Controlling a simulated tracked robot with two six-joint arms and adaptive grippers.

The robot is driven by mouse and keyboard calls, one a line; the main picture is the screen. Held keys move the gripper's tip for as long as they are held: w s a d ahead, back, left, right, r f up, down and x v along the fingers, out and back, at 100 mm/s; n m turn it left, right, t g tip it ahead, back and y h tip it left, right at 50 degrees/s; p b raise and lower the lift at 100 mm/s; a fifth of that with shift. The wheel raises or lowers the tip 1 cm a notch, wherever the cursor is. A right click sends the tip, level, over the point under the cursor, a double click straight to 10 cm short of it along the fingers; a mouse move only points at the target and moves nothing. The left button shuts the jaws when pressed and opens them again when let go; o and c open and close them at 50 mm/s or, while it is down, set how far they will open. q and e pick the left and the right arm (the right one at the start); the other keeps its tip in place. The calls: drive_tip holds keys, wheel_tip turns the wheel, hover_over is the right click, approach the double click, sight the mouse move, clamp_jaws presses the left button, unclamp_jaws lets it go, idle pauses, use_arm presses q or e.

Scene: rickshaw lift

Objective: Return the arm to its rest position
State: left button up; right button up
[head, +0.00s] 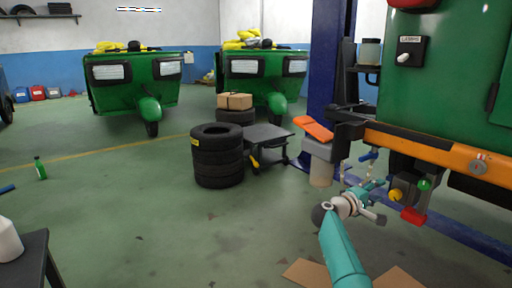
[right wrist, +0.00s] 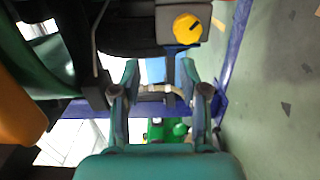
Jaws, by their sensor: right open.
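My right arm (head: 343,255), teal, reaches up from the bottom of the head view. My right gripper (head: 370,198) is in front of the orange beam's underside, left of the hanging control parts. In the right wrist view the right gripper (right wrist: 160,80) is open, its two teal fingers apart, with no held object visible between them. A yellow round knob (right wrist: 187,28) shows beyond the fingertips on a grey box. My left gripper does not show in the head view.
The raised green rickshaw body (head: 450,90) with an orange beam (head: 430,147) is close on the right. A yellow knob (head: 396,195) and red block (head: 412,216) hang below it. A blue lift post (head: 327,60), stacked tires (head: 217,160) and cardboard (head: 305,273) are nearby.

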wheel_tip(320, 180, down, 13)
drive_tip(key=w+n+t+y+p, duration=0.1)
drive_tip(key=n+t+y+p, duration=0.25)
drive_tip(key=n, duration=1.25)
drive_tip(key=s+a+f+n+g+y+p, duration=0.1)
drive_tip(key=s+a+f+n+y, duration=0.35)
drive_tip(key=f+n, duration=0.35)
drive_tip(key=s+a+f+n+g+y, duration=0.1)
drive_tip(key=s+a+f+n+y, duration=0.3)
drive_tip(key=f+n, duration=0.35)
drive_tip(key=s+a+f+n+g+y, duration=0.25)
drive_tip(key=s+a+n, duration=0.35)
drive_tip(key=s, duration=0.4)
drive_tip(key=s+a+f+n+g+y, duration=0.2)
drive_tip(key=s+a+f+n, duration=0.15)
drive_tip(key=s+n, duration=0.45)
drive_tip(key=s+a+f+n+g+y, duration=0.25)
drive_tip(key=s+a+n, duration=0.3)
drive_tip(key=s, duration=0.55)
drive_tip(key=s+a+n+g, duration=0.3)
drive_tip(key=s+n, duration=0.8)
drive_tip(key=n, duration=0.2)
wheel_tip(320, 180, up, 38)
drive_tip(key=p, duration=3.8)
drive_tip(key=shift+a+f+y+p, duration=0.15)
drive_tip(key=shift+y+p, duration=0.25)
